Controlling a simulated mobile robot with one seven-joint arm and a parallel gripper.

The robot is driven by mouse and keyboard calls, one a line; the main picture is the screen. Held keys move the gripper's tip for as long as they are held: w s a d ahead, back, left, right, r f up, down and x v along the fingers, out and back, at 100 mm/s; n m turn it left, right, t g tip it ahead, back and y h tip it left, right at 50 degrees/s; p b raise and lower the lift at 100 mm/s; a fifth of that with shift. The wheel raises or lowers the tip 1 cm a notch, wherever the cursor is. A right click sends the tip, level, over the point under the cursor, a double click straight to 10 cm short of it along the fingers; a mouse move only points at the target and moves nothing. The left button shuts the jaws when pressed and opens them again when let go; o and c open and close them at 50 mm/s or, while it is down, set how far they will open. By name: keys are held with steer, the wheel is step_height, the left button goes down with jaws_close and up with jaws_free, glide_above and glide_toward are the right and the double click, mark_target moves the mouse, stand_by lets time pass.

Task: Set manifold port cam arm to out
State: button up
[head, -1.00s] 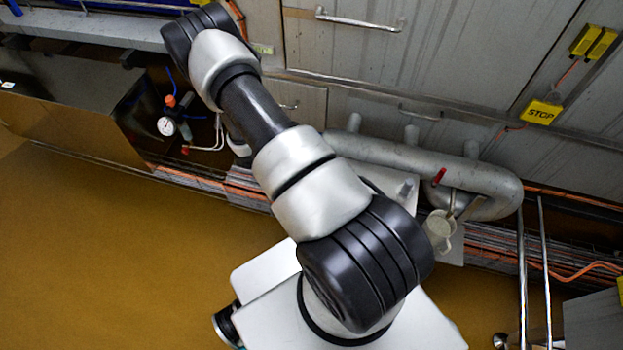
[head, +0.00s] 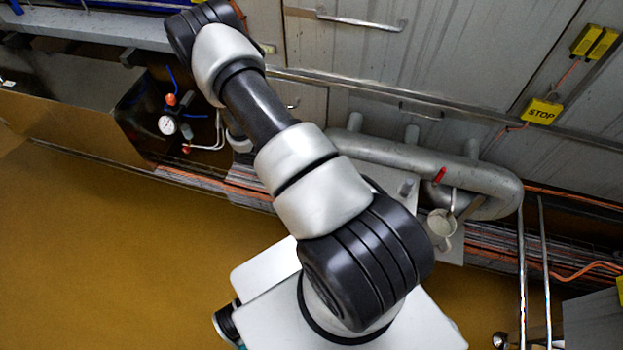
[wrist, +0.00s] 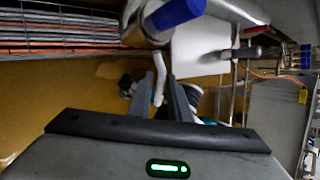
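The grey pipe manifold (head: 430,160) runs along the wall in the head view, its left part behind my arm. One port with a round pale fitting (head: 441,223) and thin arms shows at its right end. In the wrist view, a metal port fitting (wrist: 148,30) with a blue cylindrical part (wrist: 175,13) is at the top. A pale, bent cam arm (wrist: 159,78) hangs from it. My gripper (wrist: 163,82) points at it with dark fingers apart, one on each side of the cam arm; contact cannot be told. The gripper is hidden in the head view.
A pressure gauge (head: 167,125) with small tubes is at left beside a metal trough. In the wrist view, a dark-ended handle (wrist: 240,53) is to the right. Brown floor (head: 110,240) is clear at lower left.

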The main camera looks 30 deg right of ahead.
steer(key=p+v, duration=0.1)
steer(key=v, duration=1.5)
steer(key=shift+a+r, duration=0.25)
steer(key=shift+r, duration=0.1)
steer(key=shift+w+a, duration=0.1)
